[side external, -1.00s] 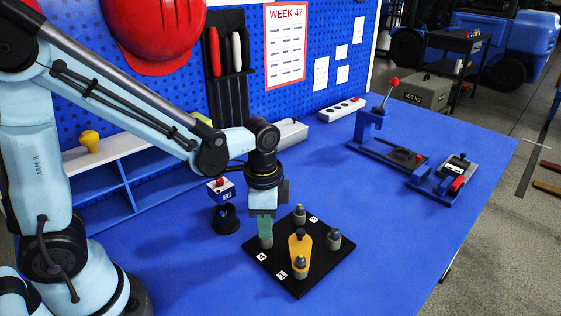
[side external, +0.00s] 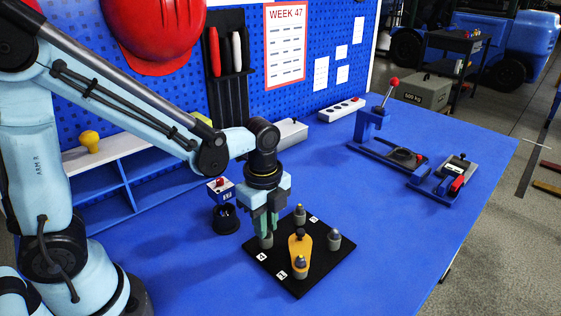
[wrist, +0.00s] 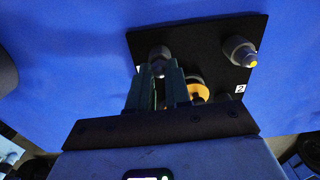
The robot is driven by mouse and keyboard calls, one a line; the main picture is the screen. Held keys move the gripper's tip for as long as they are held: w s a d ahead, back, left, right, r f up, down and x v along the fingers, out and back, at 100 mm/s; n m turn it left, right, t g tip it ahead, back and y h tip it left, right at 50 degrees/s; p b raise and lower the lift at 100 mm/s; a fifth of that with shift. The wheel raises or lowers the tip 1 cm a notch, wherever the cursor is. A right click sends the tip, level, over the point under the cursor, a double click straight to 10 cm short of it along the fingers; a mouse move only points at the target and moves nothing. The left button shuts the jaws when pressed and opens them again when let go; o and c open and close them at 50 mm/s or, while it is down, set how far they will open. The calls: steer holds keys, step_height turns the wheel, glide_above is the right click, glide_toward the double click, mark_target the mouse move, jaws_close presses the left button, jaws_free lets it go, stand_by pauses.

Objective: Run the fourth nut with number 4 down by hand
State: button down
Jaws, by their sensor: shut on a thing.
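A black square plate (side external: 320,268) lies on the blue table and carries several posts with grey nuts. The nut at its left corner (side external: 266,242) is between the fingertips of my gripper (side external: 264,232), which points straight down and is shut on it. A small white number tag (side external: 261,257), too small to read surely, lies beside it. In the wrist view this nut (wrist: 158,53) shows at the fingertips (wrist: 160,75), partly hidden by them. An orange clamp piece (side external: 300,244) with a black knob sits mid-plate.
Other nuts stand at the back (side external: 300,215), right (side external: 334,240) and front (side external: 301,265) of the plate. The table to the right is clear up to the blue lever fixture (side external: 372,128).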

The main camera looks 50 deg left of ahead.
steer(key=shift+m, duration=0.3)
steer(key=c, duration=1.1)
jaws_free()
steer(key=shift+o, duration=0.2)
steer(key=shift+r, duration=0.1)
step_height(320, 180, up, 12)
steer(key=s+a+f+n+t, duration=0.1)
steer(key=a+n+t, duration=0.1)
steer(key=n, duration=0.7)
steer(key=s+a+f+n+t, duration=0.2)
steer(key=n+t, duration=0.3)
steer(key=n, duration=0.4)
steer(key=shift+a, duration=0.5)
